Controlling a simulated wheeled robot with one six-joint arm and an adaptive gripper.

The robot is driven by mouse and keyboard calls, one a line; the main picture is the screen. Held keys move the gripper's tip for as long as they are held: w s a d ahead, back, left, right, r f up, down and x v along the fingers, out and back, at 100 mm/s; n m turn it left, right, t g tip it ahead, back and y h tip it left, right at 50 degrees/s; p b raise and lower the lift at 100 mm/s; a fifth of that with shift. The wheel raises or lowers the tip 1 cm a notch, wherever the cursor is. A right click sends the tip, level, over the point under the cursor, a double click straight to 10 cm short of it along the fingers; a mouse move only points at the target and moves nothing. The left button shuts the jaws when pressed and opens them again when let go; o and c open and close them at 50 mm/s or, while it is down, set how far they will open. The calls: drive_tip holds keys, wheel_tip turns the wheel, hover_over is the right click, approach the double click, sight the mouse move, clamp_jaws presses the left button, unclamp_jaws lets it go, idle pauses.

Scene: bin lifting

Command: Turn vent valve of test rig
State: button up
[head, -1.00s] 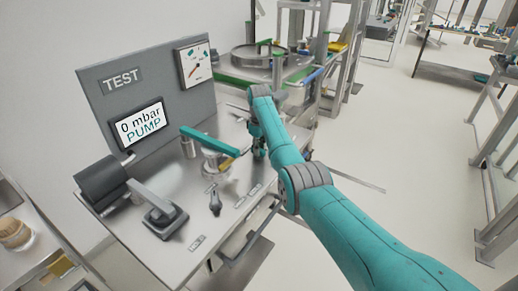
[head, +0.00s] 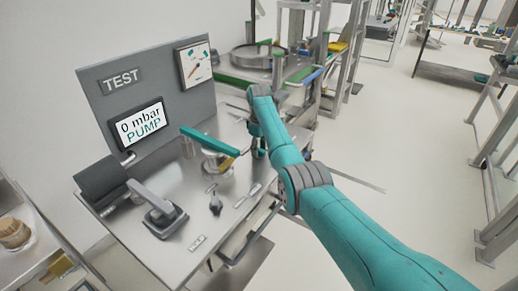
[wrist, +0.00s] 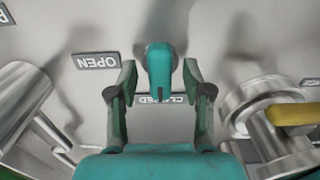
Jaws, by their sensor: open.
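The vent valve's teal lever (wrist: 160,72) shows in the wrist view on a grey round base, in the gap between the two fingers of my gripper (wrist: 160,95). The gripper is open, with a finger on each side of the lever and clear space between. The lever's near end points toward the CLOSED label (wrist: 165,99), partly covered by the lever. The OPEN label (wrist: 96,61) lies to the left. In the head view my gripper (head: 258,150) hangs low over the right part of the test rig's steel top (head: 180,240); I cannot make out the valve lever there.
A metal flange with a yellow handle (wrist: 292,115) stands close right of my gripper in the wrist view, and a shiny metal cylinder (wrist: 22,100) is at left. In the head view a teal bar (head: 208,140) and the panel reading 0 mbar PUMP (head: 140,126) stand left.

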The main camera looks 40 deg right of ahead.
wheel_tip(320, 180, up, 12)
idle(0.5)
drive_tip(key=shift+f, duration=0.1)
idle(0.4)
